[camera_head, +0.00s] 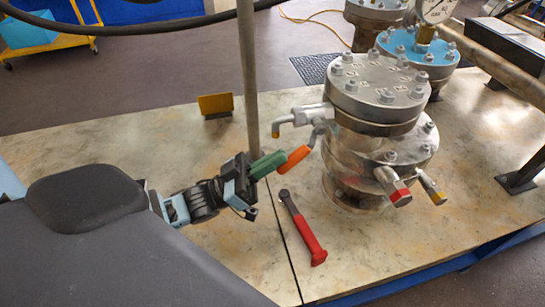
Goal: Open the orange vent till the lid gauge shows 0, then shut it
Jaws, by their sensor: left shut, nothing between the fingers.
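The orange vent handle (295,159) sticks out low on the left side of the steel flanged vessel (372,130). My left gripper (277,159) has green fingers, shut with nothing between them. Its tips are right beside the orange handle's free end; I cannot tell whether they touch. A round dial gauge (436,10) stands on a brass fitting above the blue-topped vessel (415,44) behind. The dial is cut off by the top edge, and its reading is too small to tell. My right gripper is not in view.
A red-handled wrench (306,232) lies on the marble-like table (400,240) in front of the vessel. Red (399,196) and yellow (437,196) tipped levers stick out at the vessel's front. A grey upright pole (249,80) stands behind my gripper, near a yellow plate (215,104).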

